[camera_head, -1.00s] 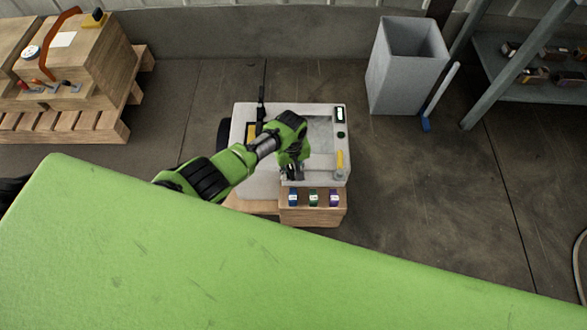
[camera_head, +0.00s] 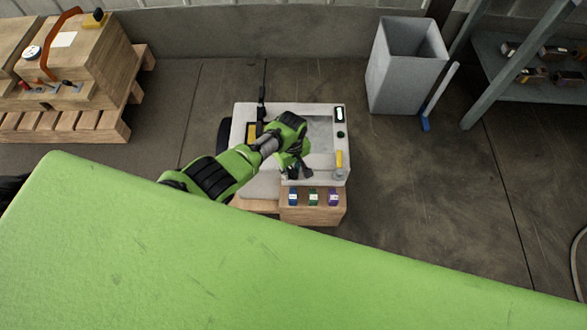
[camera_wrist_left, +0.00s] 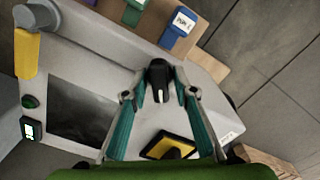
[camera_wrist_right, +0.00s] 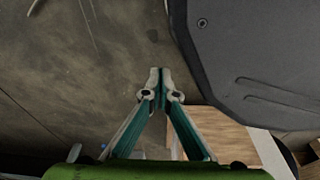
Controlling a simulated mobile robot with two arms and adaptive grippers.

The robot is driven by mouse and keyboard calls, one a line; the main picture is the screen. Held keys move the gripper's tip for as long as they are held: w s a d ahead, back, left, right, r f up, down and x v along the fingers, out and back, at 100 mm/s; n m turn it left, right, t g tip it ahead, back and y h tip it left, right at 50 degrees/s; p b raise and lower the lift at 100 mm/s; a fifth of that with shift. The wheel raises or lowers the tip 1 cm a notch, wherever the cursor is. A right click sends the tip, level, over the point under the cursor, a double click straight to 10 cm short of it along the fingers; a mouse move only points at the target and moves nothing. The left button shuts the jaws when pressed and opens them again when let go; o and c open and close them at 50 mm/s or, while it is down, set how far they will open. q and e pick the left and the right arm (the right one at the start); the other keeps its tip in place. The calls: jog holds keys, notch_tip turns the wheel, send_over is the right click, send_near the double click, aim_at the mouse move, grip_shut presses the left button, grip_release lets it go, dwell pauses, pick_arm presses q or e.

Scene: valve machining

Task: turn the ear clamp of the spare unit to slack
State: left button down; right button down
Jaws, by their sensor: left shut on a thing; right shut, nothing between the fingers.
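The grey-white unit (camera_head: 272,185) stands on a wooden base beyond my green body. My left gripper (camera_head: 300,172) is at its near side. In the left wrist view my left gripper (camera_wrist_left: 160,84) has its fingers on either side of a black knob (camera_wrist_left: 158,72) with a white line, on the unit's top (camera_wrist_left: 100,70). The knob shows no label, so I cannot tell by name that it is the ear clamp. The fingers hide the knob in the head view. My right gripper (camera_wrist_right: 160,78) is shut and empty, over the floor.
The unit also carries a yellow handle (camera_wrist_left: 26,55), a green button (camera_wrist_left: 30,101) and a yellow-black part (camera_wrist_left: 172,146). Coloured labelled blocks (camera_head: 313,197) line its near edge. A grey bin (camera_head: 405,75) and a shelf (camera_head: 535,75) stand right.

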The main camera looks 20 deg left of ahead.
pick_arm(q)
jog(key=shift+n, duration=0.6)
jog(key=shift+n+p, duration=0.3)
jog(key=shift+n, duration=0.9)
pick_arm(e)
jog(key=s, duration=0.1)
jog(key=f, duration=0.1)
jog(key=s+f, duration=0.1)
jog(key=shift+s+d, duration=0.25)
jog(key=shift+s, duration=0.1)
pick_arm(q)
jog(key=shift+n, duration=1)
jog(key=n, duration=0.2)
jog(key=shift+n+p, duration=0.35)
jog(key=shift+n, duration=0.05)
pick_arm(e)
jog(key=shift+s+d+f, duration=0.25)
jog(key=shift+s+f, duration=0.1)
